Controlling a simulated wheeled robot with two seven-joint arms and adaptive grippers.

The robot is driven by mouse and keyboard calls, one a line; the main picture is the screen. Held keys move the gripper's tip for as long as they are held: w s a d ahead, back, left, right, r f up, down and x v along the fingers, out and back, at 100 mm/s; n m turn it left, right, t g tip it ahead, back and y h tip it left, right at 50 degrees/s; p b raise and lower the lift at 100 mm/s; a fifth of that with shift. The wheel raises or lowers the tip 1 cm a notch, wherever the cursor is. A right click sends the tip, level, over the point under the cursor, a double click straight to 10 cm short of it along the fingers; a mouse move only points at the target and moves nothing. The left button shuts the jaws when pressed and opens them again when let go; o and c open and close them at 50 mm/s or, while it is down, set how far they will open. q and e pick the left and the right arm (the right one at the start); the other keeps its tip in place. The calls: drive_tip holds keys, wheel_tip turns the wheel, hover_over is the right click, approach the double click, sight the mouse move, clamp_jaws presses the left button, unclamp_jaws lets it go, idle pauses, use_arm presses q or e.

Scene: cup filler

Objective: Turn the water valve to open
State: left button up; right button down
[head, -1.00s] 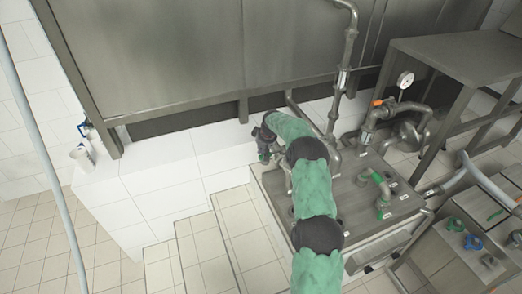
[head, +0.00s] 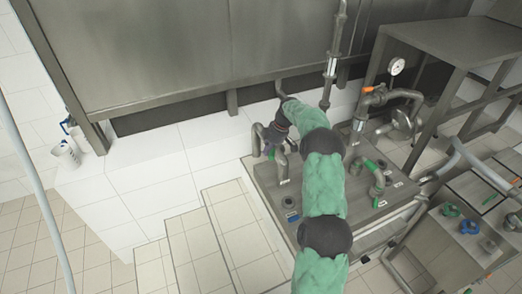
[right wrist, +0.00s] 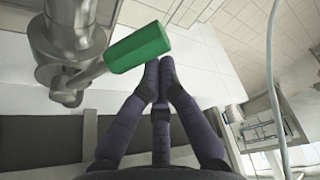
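A green valve handle (right wrist: 138,48) on a grey metal valve body (right wrist: 70,45) fills the upper left of the right wrist view. My right gripper (right wrist: 159,68) has its dark fingers drawn together, with the tips close to the handle's lower right side. I cannot tell whether they touch it, and the handle is not between them. In the head view my right gripper (head: 270,146) is beside a bent pipe (head: 257,139) at the back left of the metal platform, and my arm partly hides this spot. My left gripper is not in view.
Another green-handled valve (head: 378,174) stands on the platform right of my arm. A gauge (head: 396,66) and orange-handled pipe (head: 368,89) are behind it. A metal table (head: 440,50) stands at right.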

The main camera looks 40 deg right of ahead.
drive_tip(key=s+d+n, duration=0.1)
drive_tip(key=s+n, duration=0.1)
drive_tip(key=shift+s+d+n+g+y, duration=0.15)
drive_tip(key=shift+d+n+g+y, duration=0.15)
drive_tip(key=shift+d+g, duration=0.1)
use_arm(q)
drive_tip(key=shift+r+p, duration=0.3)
drive_tip(key=shift+p, duration=0.05)
use_arm(e)
drive_tip(key=shift+s+d+n+g, duration=0.3)
drive_tip(key=shift+s+d+n, duration=0.75)
drive_tip(key=shift+d, duration=0.2)
